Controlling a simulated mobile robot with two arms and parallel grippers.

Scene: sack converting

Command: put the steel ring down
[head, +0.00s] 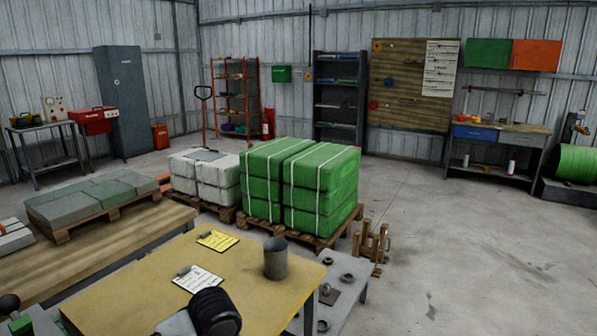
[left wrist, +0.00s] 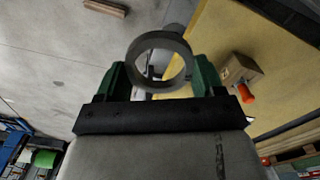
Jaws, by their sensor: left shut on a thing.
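The steel ring (left wrist: 158,37) is a plain grey band in the left wrist view. My left gripper (left wrist: 162,74) is shut on it, with a green finger at each side. Through and beside the ring I see the edge of a yellow tabletop (left wrist: 213,35) and the grey floor. How high the ring is above any surface, I cannot tell. The yellow table (head: 140,262) shows at the bottom of the head view. I cannot make out the ring or left gripper in the head view. My right gripper is not in view.
On the yellow table are a grey cylinder (head: 275,258), a yellow clipboard (head: 217,240) and a white-sheeted clipboard (head: 198,279). A wooden block (left wrist: 238,72) with an orange part shows in the wrist view. A grey side table (head: 347,298) holds several small dark parts. Green bales (head: 325,190) stand behind.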

